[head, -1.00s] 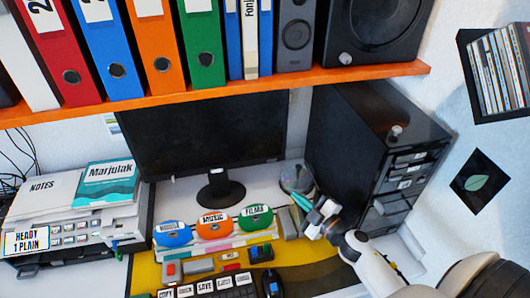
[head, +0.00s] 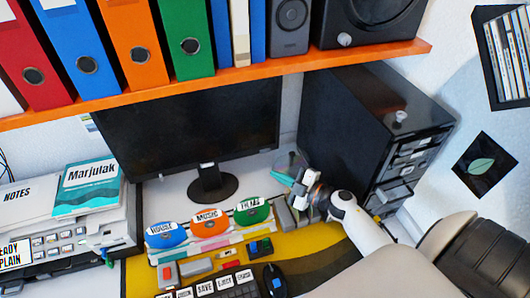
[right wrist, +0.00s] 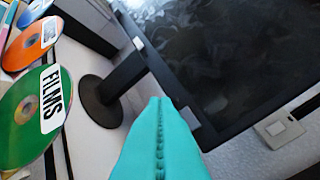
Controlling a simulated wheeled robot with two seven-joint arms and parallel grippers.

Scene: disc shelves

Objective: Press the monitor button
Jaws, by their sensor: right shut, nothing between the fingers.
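The monitor (head: 190,130) stands dark on its black stand under the shelf. In the right wrist view its screen (right wrist: 235,50) fills the upper right. A small pale patch (right wrist: 138,43) sits on its lower bezel above the stand. A small grey piece (right wrist: 190,113) shows at the bezel close to my fingers; I cannot tell which one is the button. My right gripper (head: 284,178) is right of and below the monitor's lower right corner. Its teal fingers (right wrist: 160,135) are shut and empty, pointing toward the lower bezel. Contact cannot be told. My left gripper is out of view.
Blue, orange and green discs (head: 207,223) stand in front of the monitor. A black drawer tower (head: 360,120) is close to the right. The orange shelf (head: 230,82) with binders and speakers hangs above. A keyboard (head: 225,285) and mouse (head: 274,280) lie in front.

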